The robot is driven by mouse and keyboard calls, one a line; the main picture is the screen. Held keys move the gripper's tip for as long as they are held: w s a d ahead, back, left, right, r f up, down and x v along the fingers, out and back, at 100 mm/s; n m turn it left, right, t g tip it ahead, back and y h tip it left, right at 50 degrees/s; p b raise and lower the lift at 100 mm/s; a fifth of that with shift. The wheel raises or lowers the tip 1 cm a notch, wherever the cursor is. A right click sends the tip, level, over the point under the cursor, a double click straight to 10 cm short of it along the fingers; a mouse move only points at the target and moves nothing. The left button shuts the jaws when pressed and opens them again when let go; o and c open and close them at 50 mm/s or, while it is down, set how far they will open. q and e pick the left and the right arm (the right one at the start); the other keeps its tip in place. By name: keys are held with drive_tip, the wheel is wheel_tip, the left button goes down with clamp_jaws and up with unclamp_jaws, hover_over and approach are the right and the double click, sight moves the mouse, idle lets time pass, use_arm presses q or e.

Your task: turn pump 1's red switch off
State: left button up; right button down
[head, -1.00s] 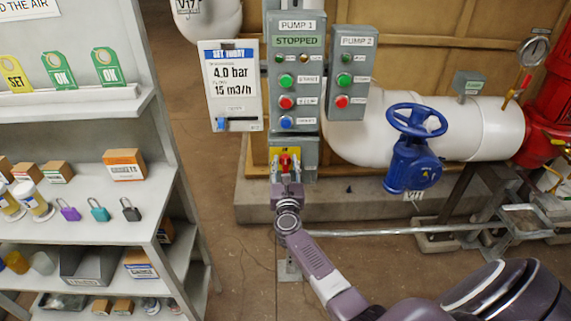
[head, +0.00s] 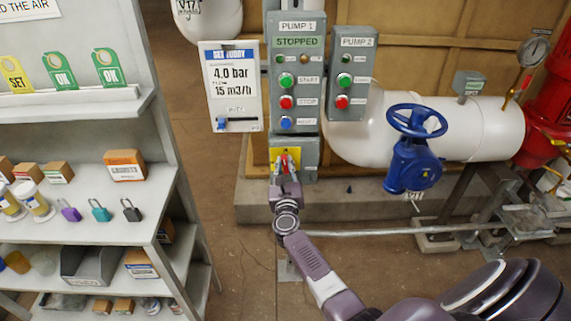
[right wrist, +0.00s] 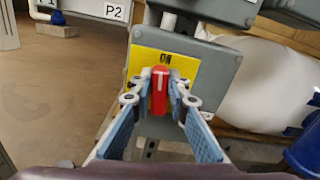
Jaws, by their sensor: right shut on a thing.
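Pump 1's red switch (right wrist: 159,90) sits on a yellow plate (right wrist: 183,66) with "ON" lettering above it, on a grey box. Its handle stands upright, with its white line pointing toward the lettering. My right gripper (right wrist: 160,82) is shut on the red switch, one fingertip on each side of the handle. In the head view my right gripper (head: 286,170) reaches up to the yellow plate under the pump 1 panel (head: 297,68), whose display reads STOPPED. The switch is mostly hidden there by the fingers. My left gripper is not in view.
The pump 2 panel (head: 352,75) and a white board (head: 231,88) flank the pump 1 panel. A blue valve wheel (head: 415,121) is to the right. A shelf (head: 110,200) with padlocks and boxes stands at left. Bare floor lies between.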

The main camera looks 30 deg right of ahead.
drive_tip(key=shift+w+a+f+n+p, duration=0.15)
drive_tip(key=shift+a+f+n+p, duration=0.15)
drive_tip(key=shift+n, duration=2.35)
drive_tip(key=shift+w+a+f+n+p, duration=0.15)
drive_tip(key=shift+f+n+p, duration=0.15)
drive_tip(key=shift+n, duration=2.3)
drive_tip(key=shift+w+a+f+n+p, duration=0.1)
drive_tip(key=shift+a+f+n+p, duration=0.25)
drive_tip(key=shift+n, duration=2.3)
drive_tip(key=shift+d+f+n, duration=0.1)
drive_tip(key=shift+n, duration=0.2)
drive_tip(key=c, duration=1.8)
unclamp_jaws()
drive_tip(key=shift+c, duration=0.2)
